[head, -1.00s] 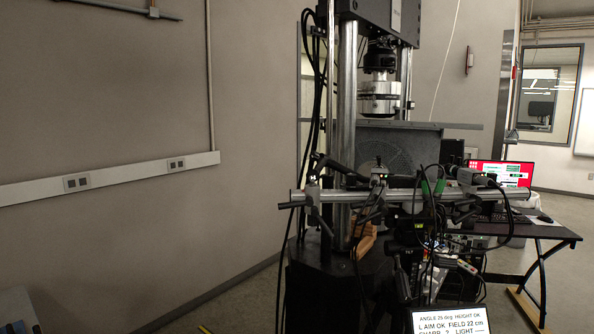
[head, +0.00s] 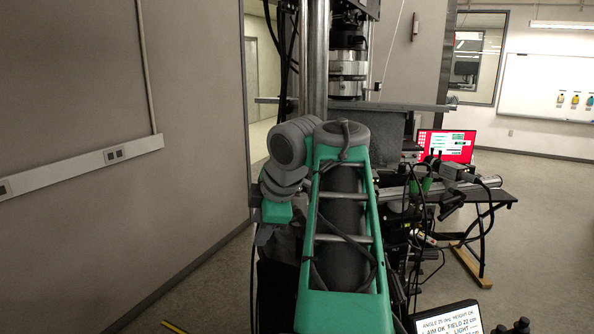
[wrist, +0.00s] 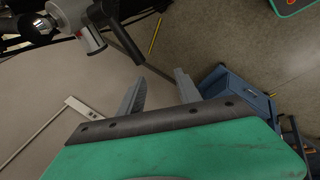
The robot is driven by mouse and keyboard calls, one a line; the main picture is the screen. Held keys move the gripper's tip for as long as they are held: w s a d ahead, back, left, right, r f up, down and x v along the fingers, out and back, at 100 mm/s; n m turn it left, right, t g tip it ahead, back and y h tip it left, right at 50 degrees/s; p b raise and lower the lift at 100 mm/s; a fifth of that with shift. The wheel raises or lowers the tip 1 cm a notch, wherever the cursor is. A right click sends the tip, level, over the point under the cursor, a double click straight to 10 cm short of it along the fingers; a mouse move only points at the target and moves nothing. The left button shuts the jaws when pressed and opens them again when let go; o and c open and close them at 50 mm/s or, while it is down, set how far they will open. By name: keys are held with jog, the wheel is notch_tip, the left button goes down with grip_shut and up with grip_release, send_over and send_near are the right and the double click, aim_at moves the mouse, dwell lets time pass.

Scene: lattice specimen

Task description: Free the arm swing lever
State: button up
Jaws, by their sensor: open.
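In the wrist view my gripper (wrist: 160,77) is open, with two grey fingers apart and nothing between them. Above left of the fingers is a silver clamp-like part (wrist: 72,14). A dark, lever-like bar (wrist: 126,42) slants down from it toward the left fingertip, apart from it as far as I can see. I cannot tell for certain that this is the arm swing lever. In the head view my green arm stands in front of the camera rig and hides its left part and my gripper. The right part of the silver cross bar (head: 486,184) shows.
The testing machine's column (head: 315,70) and grips (head: 347,75) stand behind my arm. Cables and a camera crowd the rig's right side. A desk with a red-screened laptop (head: 446,145) is beyond. A text display (head: 447,320) is low right. A blue cabinet (wrist: 238,92) shows in the wrist view.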

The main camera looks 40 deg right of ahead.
jog(key=s+d+r+n+h+p, duration=0.1)
jog(key=s+d+r+n, duration=0.1)
jog(key=s+d+r, duration=0.3)
jog(key=w+d+f+b, duration=0.3)
jog(key=w+f, duration=0.2)
jog(key=f, duration=0.1)
jog(key=shift+n, duration=0.4)
jog(key=shift+d, duration=0.1)
jog(key=shift+c, duration=0.5)
grip_shut()
